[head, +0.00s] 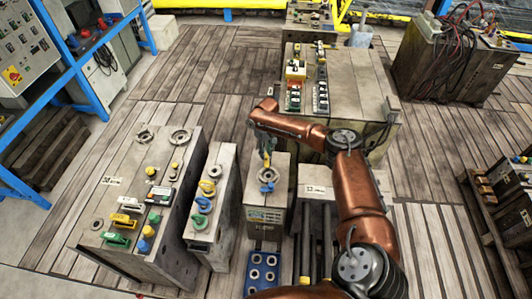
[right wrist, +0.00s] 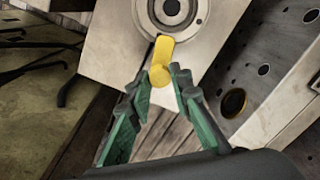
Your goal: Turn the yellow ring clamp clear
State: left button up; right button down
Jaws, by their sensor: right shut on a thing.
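The yellow ring clamp (right wrist: 162,58) is a short yellow lever beside a round metal ring on a pale block face in the right wrist view. Its lower end sits between the green-padded fingertips of my right gripper (right wrist: 166,78), which is shut on it. In the head view my right gripper (head: 265,149) reaches down over the narrow middle block (head: 254,214). A bit of yellow (head: 267,160) shows at its tips. The rest of the clamp is hidden there by the gripper. My left gripper is not in view.
A blue clamp (head: 267,187) is by the metal ring on the same block. A narrow block (head: 221,212) with yellow and blue rings and a wide block (head: 118,177) with coloured parts stand to the left. A large block (head: 356,85) stands behind my right arm.

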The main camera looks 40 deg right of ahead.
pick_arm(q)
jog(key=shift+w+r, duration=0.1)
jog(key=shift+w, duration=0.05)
pick_arm(e)
jog(key=shift+r+n+p, duration=0.1)
jog(key=shift+n+p, duration=0.85)
jog(key=shift+n, duration=1.05)
jog(key=n, duration=0.9)
jog(key=shift+n, duration=0.4)
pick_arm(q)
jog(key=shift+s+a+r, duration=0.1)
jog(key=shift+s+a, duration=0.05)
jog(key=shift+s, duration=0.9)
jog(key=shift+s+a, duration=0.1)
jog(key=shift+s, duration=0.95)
pick_arm(e)
jog(key=shift+n, duration=1.8)
jog(key=shift+w, duration=0.1)
